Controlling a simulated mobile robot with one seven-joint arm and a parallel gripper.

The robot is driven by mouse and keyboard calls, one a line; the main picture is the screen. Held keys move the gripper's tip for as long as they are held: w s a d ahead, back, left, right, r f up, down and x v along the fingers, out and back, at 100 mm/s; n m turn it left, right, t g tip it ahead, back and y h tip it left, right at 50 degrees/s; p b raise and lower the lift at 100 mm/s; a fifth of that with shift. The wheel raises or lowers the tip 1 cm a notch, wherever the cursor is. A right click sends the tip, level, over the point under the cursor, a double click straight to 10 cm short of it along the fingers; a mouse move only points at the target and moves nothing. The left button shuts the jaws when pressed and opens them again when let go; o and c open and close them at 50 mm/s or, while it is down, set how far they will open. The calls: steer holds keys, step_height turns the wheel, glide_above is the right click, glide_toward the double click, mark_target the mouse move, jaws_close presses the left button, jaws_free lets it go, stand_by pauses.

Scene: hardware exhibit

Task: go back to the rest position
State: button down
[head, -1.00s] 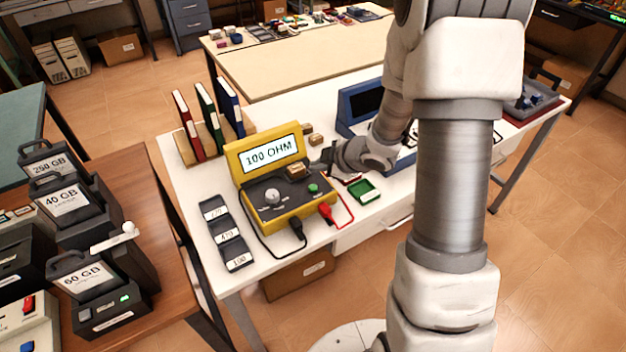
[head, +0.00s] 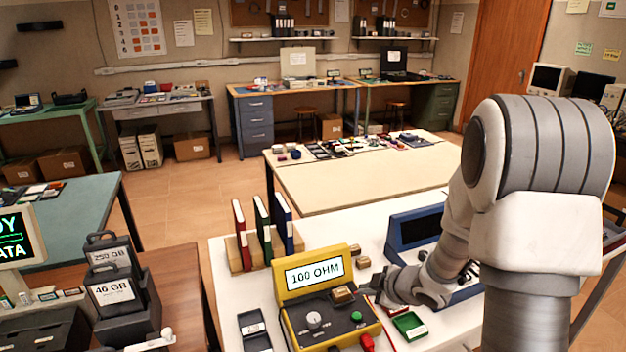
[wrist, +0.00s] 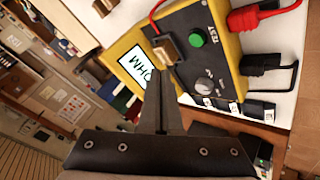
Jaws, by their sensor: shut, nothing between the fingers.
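My gripper (head: 370,288) is at the right side of a yellow tester (head: 335,255) on the white table. Its fingers are shut and empty. In the wrist view the closed fingers (wrist: 160,82) point toward the tester's dark top panel, with a small brown block (wrist: 168,48) just past the tips. That block also shows on the tester in the head view (head: 343,294). The tester's screen (head: 314,273) reads 100 OHM. My upper arm hides the right part of the table.
A blue device (head: 405,230) stands behind my forearm. Floor is open at the back left.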

steer(key=s+d+r+m+h, duration=0.3)
steer(key=r+m, duration=0.1)
steer(key=r, duration=0.4)
steer(key=s+d+r+m+h, duration=0.3)
steer(key=s+r+m, duration=0.1)
steer(key=r, duration=0.5)
steer(key=s+a+r+m+g+y, duration=0.1)
steer(key=s+a+r+m, duration=0.1)
steer(key=s, duration=0.7)
steer(key=s+a+r+m+g+y, duration=0.1)
steer(key=s+a+m, duration=0.3)
steer(key=s, duration=0.6)
steer(key=shift+s+a+r+m, duration=0.15)
steer(key=shift+a+r+m, duration=0.15)
steer(key=shift+a+r, duration=0.35)
steer(key=shift+a+f, duration=0.1)
